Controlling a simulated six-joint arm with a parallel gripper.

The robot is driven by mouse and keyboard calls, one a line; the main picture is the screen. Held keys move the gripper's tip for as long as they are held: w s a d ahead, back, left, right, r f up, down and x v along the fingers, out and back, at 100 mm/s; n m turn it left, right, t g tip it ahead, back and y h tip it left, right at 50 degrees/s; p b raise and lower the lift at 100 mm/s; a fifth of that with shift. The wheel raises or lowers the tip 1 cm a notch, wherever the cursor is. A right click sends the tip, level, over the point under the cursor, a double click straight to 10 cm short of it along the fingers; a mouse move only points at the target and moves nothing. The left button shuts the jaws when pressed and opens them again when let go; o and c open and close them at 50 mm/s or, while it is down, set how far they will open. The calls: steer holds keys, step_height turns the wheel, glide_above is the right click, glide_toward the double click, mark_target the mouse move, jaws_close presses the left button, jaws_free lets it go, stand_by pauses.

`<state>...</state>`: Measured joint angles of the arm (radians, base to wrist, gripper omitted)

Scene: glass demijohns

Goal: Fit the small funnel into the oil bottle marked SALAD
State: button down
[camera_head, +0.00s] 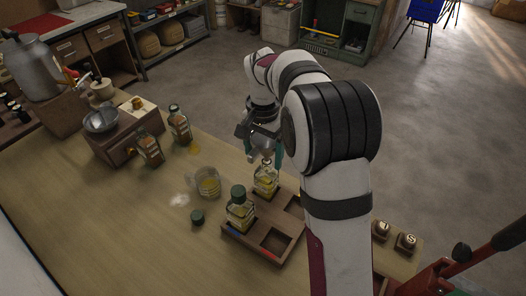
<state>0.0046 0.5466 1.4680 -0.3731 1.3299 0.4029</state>
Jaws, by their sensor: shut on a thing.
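My gripper (264,150), with teal fingertips, is over the open-topped oil bottle (266,182) in the wooden rack. It is shut on a small grey funnel (267,155), which is partly hidden by the fingers and arm. The funnel is right at the bottle's mouth; I cannot tell whether its stem is inside the neck. The bottle stands upright, with yellow oil in it. A second oil bottle (240,212) with a green cap stands in the same rack, nearer the camera. The bottle labels are too small to read, so I cannot tell which is marked SALAD.
The wooden rack (262,258) has empty slots. A loose green cap (197,216) and a glass jug of oil (207,183) are left of it. The table's near left is clear.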

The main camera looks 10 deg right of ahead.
steer(key=shift+f, duration=1.85)
stand_by(0.9)
stand_by(0.6)
jaws_free()
steer(key=shift+r, duration=3.05)
step_height(320, 180, up, 16)
steer(key=f, duration=0.1)
steer(key=s+a+f+n, duration=0.1)
steer(key=s+f, duration=0.3)
steer(key=s, duration=0.6)
steer(key=s+a+f+n+y, duration=0.1)
steer(key=s+f, duration=0.4)
steer(key=s, duration=0.6)
steer(key=s+a+f+n, duration=0.1)
steer(key=s+f, duration=0.4)
steer(key=s, duration=0.6)
steer(key=shift+a+y, duration=0.35)
steer(key=shift+y, duration=0.05)
